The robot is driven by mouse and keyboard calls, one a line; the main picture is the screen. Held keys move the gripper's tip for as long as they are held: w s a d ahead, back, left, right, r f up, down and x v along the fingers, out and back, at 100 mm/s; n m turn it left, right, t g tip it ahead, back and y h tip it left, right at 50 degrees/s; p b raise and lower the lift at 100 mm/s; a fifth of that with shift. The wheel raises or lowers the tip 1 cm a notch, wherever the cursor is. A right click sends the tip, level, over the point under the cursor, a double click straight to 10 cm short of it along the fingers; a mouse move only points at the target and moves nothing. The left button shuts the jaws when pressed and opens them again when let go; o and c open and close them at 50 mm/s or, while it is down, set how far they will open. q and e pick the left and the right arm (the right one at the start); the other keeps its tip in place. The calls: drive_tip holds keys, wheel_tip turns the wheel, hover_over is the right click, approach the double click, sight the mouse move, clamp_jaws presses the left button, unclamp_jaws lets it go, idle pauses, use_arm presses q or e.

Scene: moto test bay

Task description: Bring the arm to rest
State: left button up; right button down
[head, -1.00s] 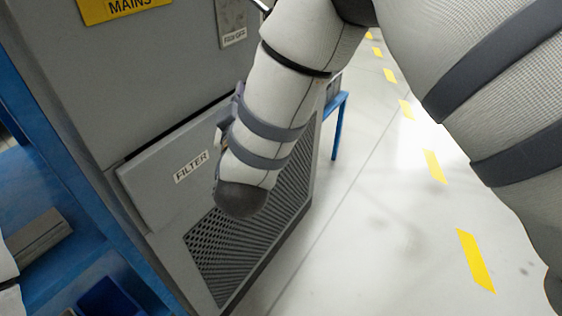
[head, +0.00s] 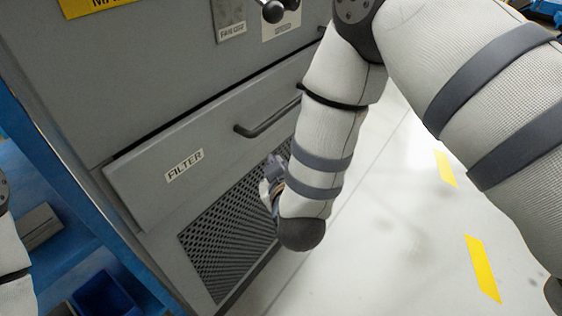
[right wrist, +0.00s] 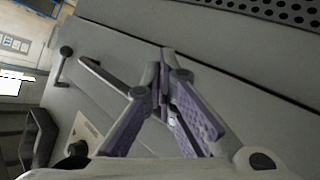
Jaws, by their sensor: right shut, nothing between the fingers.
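My right arm (head: 325,130) hangs down in front of the grey cabinet in the head view. My right gripper (head: 272,178) is partly hidden behind its forearm there, near the vent grille. In the right wrist view my right gripper (right wrist: 163,75) has its purple-padded fingers brought together, with nothing between them. The grey cabinet face lies beyond them. Only a piece of my left arm shows at the left edge of the head view; its gripper is out of view.
The cabinet has a FILTER panel (head: 150,190) with a dark bar handle (head: 268,124). A perforated grille (head: 225,235) is below, and a black-knobbed control (head: 273,11) above. A blue rack (head: 60,262) stands left. Pale floor with yellow marks (head: 482,268) is open at right.

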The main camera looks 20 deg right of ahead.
idle(0.5)
drive_tip(key=s+d+f+m+g+y, duration=0.15)
drive_tip(key=s+f+g, duration=0.25)
drive_tip(key=s+f, duration=0.5)
drive_tip(key=s+d+f+g, duration=0.35)
drive_tip(key=s+f, duration=0.35)
drive_tip(key=s, duration=0.3)
use_arm(q)
drive_tip(key=shift+w+r, duration=0.1)
use_arm(e)
drive_tip(key=s+d+f+m+g, duration=0.1)
drive_tip(key=s+g, duration=0.3)
drive_tip(key=s, duration=0.6)
drive_tip(key=s+d+m+g, duration=0.2)
drive_tip(key=s+g, duration=0.1)
drive_tip(key=s, duration=0.7)
drive_tip(key=shift+s+d+f+g, duration=0.3)
drive_tip(key=shift+d+f+g, duration=0.05)
use_arm(q)
drive_tip(key=shift+o, duration=0.2)
